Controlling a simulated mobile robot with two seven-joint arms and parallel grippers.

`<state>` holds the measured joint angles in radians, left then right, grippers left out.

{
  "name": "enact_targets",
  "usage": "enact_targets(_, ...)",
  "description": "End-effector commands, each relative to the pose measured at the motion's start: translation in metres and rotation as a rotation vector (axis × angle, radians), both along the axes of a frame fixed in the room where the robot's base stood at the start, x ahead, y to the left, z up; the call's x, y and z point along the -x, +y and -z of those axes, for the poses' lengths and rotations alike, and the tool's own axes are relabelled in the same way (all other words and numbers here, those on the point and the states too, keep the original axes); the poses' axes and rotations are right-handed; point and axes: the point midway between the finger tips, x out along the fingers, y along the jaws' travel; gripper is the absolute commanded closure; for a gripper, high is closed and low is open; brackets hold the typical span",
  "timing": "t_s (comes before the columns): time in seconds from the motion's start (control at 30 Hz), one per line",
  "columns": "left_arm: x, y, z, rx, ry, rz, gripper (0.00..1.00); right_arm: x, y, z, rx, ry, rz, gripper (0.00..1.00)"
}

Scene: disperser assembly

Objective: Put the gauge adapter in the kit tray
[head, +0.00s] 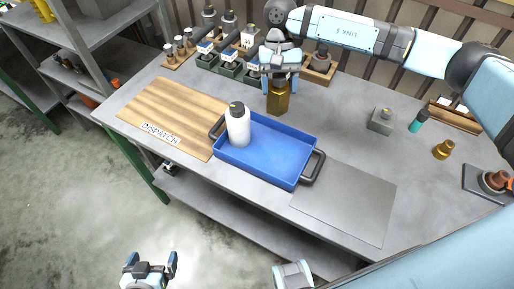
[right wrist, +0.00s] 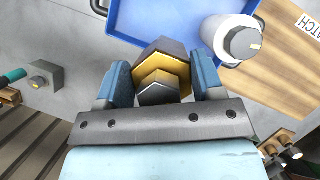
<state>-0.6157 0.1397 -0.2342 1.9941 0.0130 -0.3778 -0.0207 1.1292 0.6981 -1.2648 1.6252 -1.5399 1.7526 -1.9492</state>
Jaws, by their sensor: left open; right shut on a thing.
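My right gripper (head: 280,78) is shut on a brass hexagonal part (head: 278,101), which looks like the gauge adapter. In the right wrist view the part (right wrist: 163,72) sits between both fingers, with a grey hexagonal end facing the camera. The part is upright at the back edge of the blue kit tray (head: 262,173); I cannot tell whether it touches the table. The tray also shows in the right wrist view (right wrist: 150,20). A white bottle (head: 238,128) with a dark cap stands in the tray's left end. My left gripper (head: 149,262) is open and empty, low in front of the table.
A wooden DISPATCH board (head: 160,112) lies left of the tray, and a grey mat (head: 345,205) right of it. Bins (head: 229,66) stand at the back. A grey block (head: 381,120), a teal-and-dark item (head: 419,121) and a small brass fitting (head: 444,149) stand at right.

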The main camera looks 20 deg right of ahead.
Motion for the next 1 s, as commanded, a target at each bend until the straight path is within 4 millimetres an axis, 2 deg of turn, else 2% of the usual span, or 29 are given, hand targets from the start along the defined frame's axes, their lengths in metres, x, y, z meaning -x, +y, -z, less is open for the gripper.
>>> enact_targets(0.23, 0.0, 0.0, -0.011, 0.001, -0.001, 0.001, 0.0, 0.031, 0.009, -0.02, -0.005, 0.0, 0.424, 0.98)
enact_targets(0.6, -0.001, -0.001, -0.023, 0.001, -0.002, 0.001, 0.0, 0.068, 0.007, -0.058, -0.004, -0.003, 1.05, 0.98)
enact_targets(0.83, -0.001, -0.001, -0.026, 0.001, -0.002, 0.001, 0.0, 0.081, 0.003, -0.073, -0.002, -0.002, 1.283, 0.98)
enact_targets(1.0, -0.001, -0.001, -0.028, 0.001, -0.002, 0.001, 0.0, 0.084, 0.002, -0.07, 0.001, 0.001, 1.344, 0.98)
